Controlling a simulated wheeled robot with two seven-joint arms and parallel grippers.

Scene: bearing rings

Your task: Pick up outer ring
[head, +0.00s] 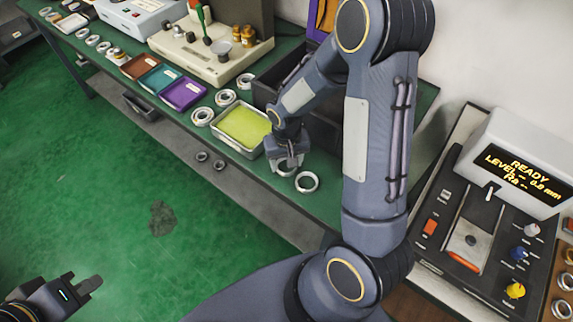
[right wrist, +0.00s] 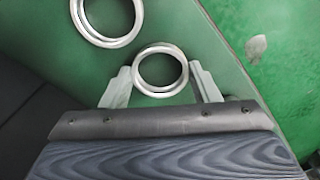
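A second silver ring (right wrist: 107,18) lies just beyond, cut by the top edge. In the head view one ring (head: 306,182) lies beside the gripper and another (head: 283,169) is partly hidden under it. My left gripper (head: 85,286) is at the lower left, empty, away from the bench.
The lime tray (head: 221,142) and a dark bin (head: 266,92) stand close to my right gripper. More rings (head: 202,116) lie left of the tray. A control box with a display (head: 515,165) stands at the right. Green floor lies in front of the bench.

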